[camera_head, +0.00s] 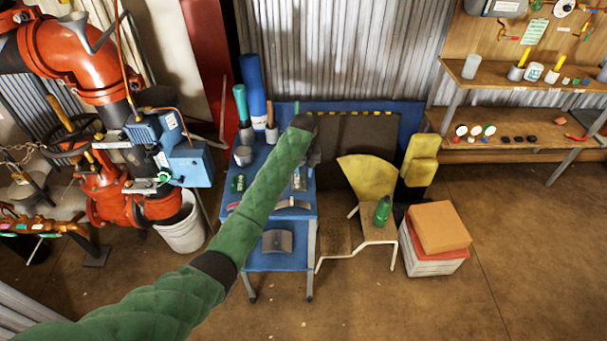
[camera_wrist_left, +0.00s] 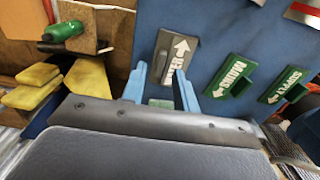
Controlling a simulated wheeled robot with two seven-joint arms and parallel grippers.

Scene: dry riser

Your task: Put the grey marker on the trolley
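The grey marker (camera_wrist_left: 176,52), a flat plate with a white arrow and lettering, lies on the blue top of the trolley (camera_wrist_left: 222,35), near its edge, in the left wrist view. My left gripper (camera_wrist_left: 160,69) has its two light blue fingers spread apart. Their tips are at the lettered end of the marker, and one tip overlaps it in the picture; I cannot tell whether they touch. In the head view, the blue trolley (camera_head: 258,262) stands in the middle, and my green-sleeved left arm crosses over it, hiding part of its top. My right gripper is not in view.
Two green markers (camera_wrist_left: 232,76) (camera_wrist_left: 285,85) with white arrows lie on the trolley beside the grey one. A chair with a green bottle (camera_head: 382,211) and stacked boxes (camera_head: 437,228) stand to the right. Red pipework (camera_head: 85,58) and a white bucket (camera_head: 183,230) stand left.

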